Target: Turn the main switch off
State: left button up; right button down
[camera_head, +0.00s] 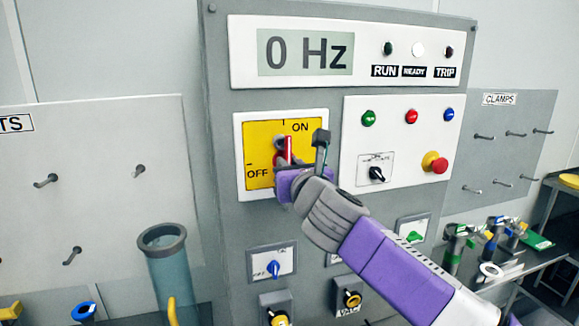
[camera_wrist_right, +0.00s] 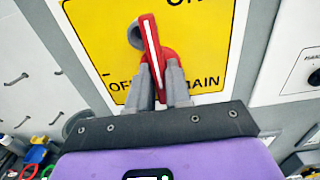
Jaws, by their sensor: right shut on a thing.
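The main switch is a red handle (camera_head: 288,150) on a yellow plate (camera_head: 257,133) marked ON at the top and OFF at the lower left. The handle stands close to upright in the head view. It also shows in the right wrist view (camera_wrist_right: 150,42), with a pale stripe along it. My right gripper (camera_head: 284,178) is at the switch from below. In the right wrist view its two fingers (camera_wrist_right: 160,76) are shut on the lower part of the red handle, one on each side. The fingers hide part of the plate's lettering. My left gripper is out of view.
The display (camera_head: 305,53) reads 0 Hz, and the READY lamp (camera_head: 418,49) is white. A red emergency button (camera_head: 438,164) and a small black selector (camera_head: 377,174) sit right of the switch. A blue selector (camera_head: 273,268) is below. A clear cylinder (camera_head: 172,275) stands at lower left.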

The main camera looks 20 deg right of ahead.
jog(key=n+p, duration=1)
jog(key=n, duration=0.7)
jog(key=shift+a+f+n+p, duration=0.1)
jog(key=shift+a+n+p, duration=0.05)
jog(key=shift+n+p, duration=0.25)
dwell(0.5)
jog(key=c, duration=1.1)
grip_release()
